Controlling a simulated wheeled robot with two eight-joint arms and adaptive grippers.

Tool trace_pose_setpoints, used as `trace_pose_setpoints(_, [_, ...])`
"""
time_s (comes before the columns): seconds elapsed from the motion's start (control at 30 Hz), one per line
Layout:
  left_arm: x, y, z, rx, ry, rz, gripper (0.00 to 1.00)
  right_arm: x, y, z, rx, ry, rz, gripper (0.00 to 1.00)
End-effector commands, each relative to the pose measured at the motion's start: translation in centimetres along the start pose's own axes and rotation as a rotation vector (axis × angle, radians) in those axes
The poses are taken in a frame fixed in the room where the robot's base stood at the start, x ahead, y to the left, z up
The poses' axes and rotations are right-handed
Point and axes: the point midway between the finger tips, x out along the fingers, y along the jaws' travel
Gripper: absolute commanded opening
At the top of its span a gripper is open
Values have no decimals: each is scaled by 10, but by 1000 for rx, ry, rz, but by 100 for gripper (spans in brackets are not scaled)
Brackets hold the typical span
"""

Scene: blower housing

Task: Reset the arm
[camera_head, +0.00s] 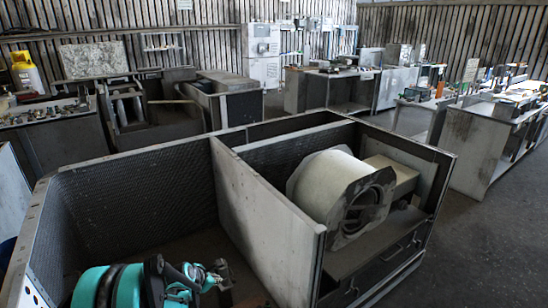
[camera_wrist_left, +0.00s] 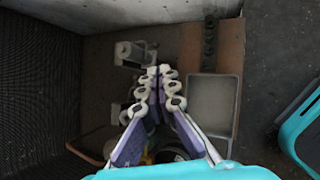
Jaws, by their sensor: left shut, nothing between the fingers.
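My left arm comes in low at the left of the head view, over the left compartment of the large metal enclosure (camera_head: 262,210). My left gripper (camera_head: 218,274) is small and dark there. In the left wrist view its two purple-and-white fingers (camera_wrist_left: 159,72) meet at the tips, shut and empty. Below them lie a grey tray (camera_wrist_left: 211,104) and a pale metal fixture (camera_wrist_left: 130,53), apart from the fingers as far as I can tell. My right gripper is in neither view.
The blower housing (camera_head: 335,190), a pale drum with a flanged round opening, sits in the enclosure's right compartment, behind the dividing wall. Cluttered workbenches (camera_head: 495,125) stand at the right and back. Dark floor (camera_head: 475,240) is clear at the lower right.

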Motion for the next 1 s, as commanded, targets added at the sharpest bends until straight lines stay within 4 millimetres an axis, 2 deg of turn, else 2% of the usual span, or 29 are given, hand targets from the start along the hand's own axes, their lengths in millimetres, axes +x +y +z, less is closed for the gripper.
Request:
trace_pose_setpoints(0.03, [-26, -4, 12, 109, 9, 2, 0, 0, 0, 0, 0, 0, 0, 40])
trace_pose_setpoints(0.2, [-101, -20, 37, 522, 46, 10, 0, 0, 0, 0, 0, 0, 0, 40])
trace_pose_setpoints(0.3, [-144, -35, 44, 765, 70, 9, 0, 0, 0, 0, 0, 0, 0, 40])
trace_pose_setpoints(0.47, [-207, -65, 45, 1154, 108, 0, 0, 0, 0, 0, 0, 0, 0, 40])
trace_pose_setpoints(0.6, [-254, -97, 34, 1494, 142, -16, 0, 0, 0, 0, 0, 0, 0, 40])
trace_pose_setpoints(0.8, [-303, -142, 5, 1965, 192, -56, 0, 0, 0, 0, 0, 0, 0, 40])
trace_pose_setpoints(1.0, [-325, -171, -22, 2287, 225, -95, 0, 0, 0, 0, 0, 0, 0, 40])
